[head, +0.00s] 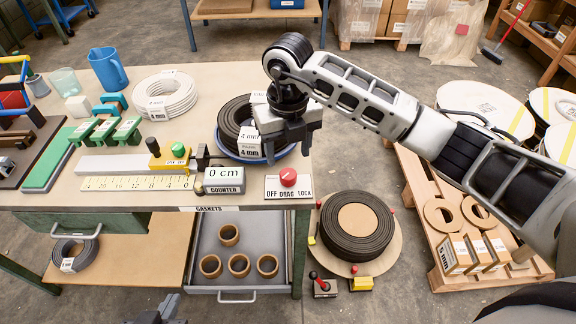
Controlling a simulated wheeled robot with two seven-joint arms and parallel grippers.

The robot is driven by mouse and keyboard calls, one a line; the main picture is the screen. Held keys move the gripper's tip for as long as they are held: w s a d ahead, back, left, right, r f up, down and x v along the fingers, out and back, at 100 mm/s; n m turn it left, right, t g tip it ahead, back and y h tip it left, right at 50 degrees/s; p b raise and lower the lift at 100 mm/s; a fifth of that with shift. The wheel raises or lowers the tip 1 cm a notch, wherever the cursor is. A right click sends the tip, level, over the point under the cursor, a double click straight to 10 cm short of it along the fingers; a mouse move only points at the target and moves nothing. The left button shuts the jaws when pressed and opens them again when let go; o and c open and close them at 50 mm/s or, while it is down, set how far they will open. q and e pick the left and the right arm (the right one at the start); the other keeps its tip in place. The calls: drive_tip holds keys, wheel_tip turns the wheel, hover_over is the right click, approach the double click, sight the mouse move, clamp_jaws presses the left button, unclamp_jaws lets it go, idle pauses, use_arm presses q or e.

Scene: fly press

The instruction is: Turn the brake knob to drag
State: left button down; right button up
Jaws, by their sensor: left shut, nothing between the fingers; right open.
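The brake knob (288,177) is red and round. It stands on a white plate (272,194) marked OFF, DRAG and LOCK, at the front right corner of the bench. I cannot tell which mark the knob points to. My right gripper (289,150) is open and points down, just behind and above the knob in the head view, apart from it as far as I can see. It hides part of the black coil behind it. My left gripper (158,314) is shut and empty at the bottom edge, only partly in view.
A black coil (233,117) with 4 mm labels lies in a blue tray behind the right gripper. The counter (224,180) reading 0 cm stands left of the plate, beside the yellow ruler (130,183). An open drawer (237,250) with several rings is below.

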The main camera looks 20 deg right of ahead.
sight(288, 173)
wheel_tip(288, 173, down, 6)
drive_tip(key=shift+r, duration=0.1)
drive_tip(key=c, duration=1)
